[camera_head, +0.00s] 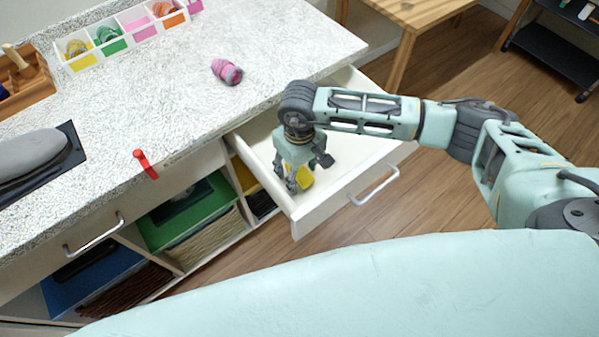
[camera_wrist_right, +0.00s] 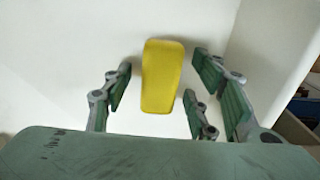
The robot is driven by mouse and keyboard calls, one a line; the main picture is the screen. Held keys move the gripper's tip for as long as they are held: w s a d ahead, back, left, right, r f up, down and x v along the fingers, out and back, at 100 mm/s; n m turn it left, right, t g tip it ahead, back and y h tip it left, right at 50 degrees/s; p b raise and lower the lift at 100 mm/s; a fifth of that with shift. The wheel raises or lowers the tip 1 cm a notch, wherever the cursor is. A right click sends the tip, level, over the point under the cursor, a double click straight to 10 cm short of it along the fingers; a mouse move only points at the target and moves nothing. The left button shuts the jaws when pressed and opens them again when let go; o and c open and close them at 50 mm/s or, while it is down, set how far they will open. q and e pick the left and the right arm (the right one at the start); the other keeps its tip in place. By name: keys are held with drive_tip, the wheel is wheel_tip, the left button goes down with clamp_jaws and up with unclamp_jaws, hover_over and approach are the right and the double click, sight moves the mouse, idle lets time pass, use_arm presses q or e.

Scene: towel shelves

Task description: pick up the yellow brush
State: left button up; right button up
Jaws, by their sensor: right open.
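The yellow brush (camera_wrist_right: 162,76) lies in the open white drawer (camera_head: 345,185). In the right wrist view it appears as a yellow block with rounded edges, between the spread fingers of my right gripper (camera_wrist_right: 163,95), with gaps on both sides. In the head view a part of the brush (camera_head: 305,178) shows beside my right gripper (camera_head: 300,180), which reaches down into the drawer and hides the rest. My right gripper is open and empty. My left gripper is not in view.
The drawer's front wall and handle (camera_head: 374,187) stand close to the gripper. The speckled counter (camera_head: 190,100) is beside the drawer, with a pink rolled item (camera_head: 227,72), a red clip-like item (camera_head: 145,163), a divided white tray (camera_head: 75,64) and an iron (camera_head: 32,155).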

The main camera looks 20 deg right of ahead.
drive_tip(key=shift+f+b, duration=0.15)
drive_tip(key=shift+b, duration=0.15)
idle(0.5)
drive_tip(key=c, duration=1.3)
